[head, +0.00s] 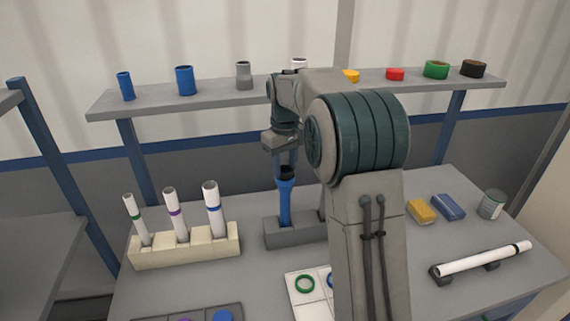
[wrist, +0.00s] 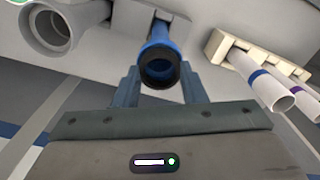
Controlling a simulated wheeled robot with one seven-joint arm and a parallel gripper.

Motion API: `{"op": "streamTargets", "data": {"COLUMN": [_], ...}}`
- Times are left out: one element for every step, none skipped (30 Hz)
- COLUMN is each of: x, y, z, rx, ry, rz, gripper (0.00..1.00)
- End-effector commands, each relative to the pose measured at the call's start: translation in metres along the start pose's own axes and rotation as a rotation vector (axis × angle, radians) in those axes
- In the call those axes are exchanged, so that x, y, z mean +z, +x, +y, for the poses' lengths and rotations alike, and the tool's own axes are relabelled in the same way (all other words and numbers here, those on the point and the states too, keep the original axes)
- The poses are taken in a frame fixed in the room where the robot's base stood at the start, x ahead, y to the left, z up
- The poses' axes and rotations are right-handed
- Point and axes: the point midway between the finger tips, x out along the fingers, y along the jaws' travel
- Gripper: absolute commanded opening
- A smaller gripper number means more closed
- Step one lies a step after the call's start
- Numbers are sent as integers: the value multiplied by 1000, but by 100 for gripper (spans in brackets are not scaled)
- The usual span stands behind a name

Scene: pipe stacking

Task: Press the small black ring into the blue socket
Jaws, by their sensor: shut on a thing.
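The blue socket (head: 285,203) stands upright in a grey block (head: 292,235) on the table. In the wrist view, the blue socket (wrist: 157,40) shows with its mouth facing the camera. The small black ring (wrist: 158,73) is at that mouth, in line with it; how deep it sits cannot be told. My gripper (head: 286,166) points down over the socket. Its two fingers (wrist: 159,80) are shut on the black ring, one on each side.
A cream rack (head: 185,249) with white banded tubes stands left of the block. A grey socket (wrist: 50,30) is beside the blue one. A shelf (head: 220,101) behind holds several coloured fittings. A white pipe (head: 485,258) lies on supports at the right. My arm hides part of the table.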

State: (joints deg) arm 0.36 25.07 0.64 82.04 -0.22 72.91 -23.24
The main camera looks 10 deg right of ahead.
Motion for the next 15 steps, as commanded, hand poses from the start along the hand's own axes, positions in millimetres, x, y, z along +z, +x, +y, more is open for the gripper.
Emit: {"op": "streamTargets", "data": {"x": [0,0,0,0,0,0,0,0,0,0,0,0,0,0,0], "y": [0,0,0,0,0,0,1,1,1,1,1,1,1,1,1], "z": [0,0,0,0,0,0,0,0,0,0,0,0,0,0,0], "rx": [0,0,0,0,0,0,0,0,0,0,0,0,0,0,0], "ry": [0,0,0,0,0,0,0,0,0,0,0,0,0,0,0], "rz": [-1,-1,-1,-1,-1,0,0,0,0,0,0,0,0,0,0], "gripper": [16,16,16,16,16,16,16,16,16,16,16,16,40,49,60]}}
